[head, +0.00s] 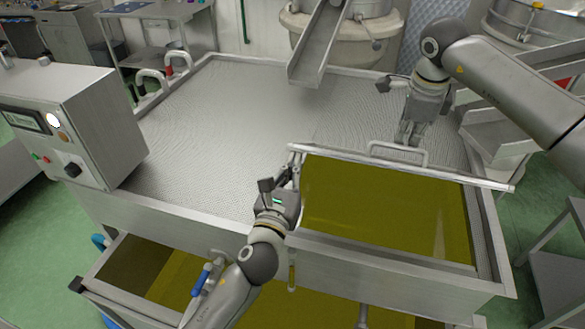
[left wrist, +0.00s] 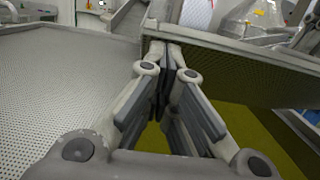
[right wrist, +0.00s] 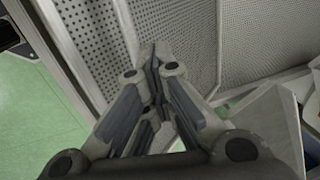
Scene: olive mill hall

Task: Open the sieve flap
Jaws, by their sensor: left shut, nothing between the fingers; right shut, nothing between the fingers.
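The sieve flap (head: 450,176) is a perforated steel panel at the right of the sieve top. It is raised at an angle, and yellow-green oil (head: 385,205) shows below its near edge. A bar handle (head: 398,146) is on that edge. My left gripper (head: 283,180) is shut and empty at the flap's left corner. The left wrist view shows the flap (left wrist: 225,62) right beside its fingertips (left wrist: 168,52); I cannot tell if they touch. My right gripper (head: 404,138) is shut and empty behind the handle, close to perforated metal (right wrist: 190,35) in the right wrist view.
The fixed perforated sheet (head: 220,120) fills the left and back of the sieve. A control box (head: 70,120) stands at the left. A metal chute (head: 318,45) hangs over the back.

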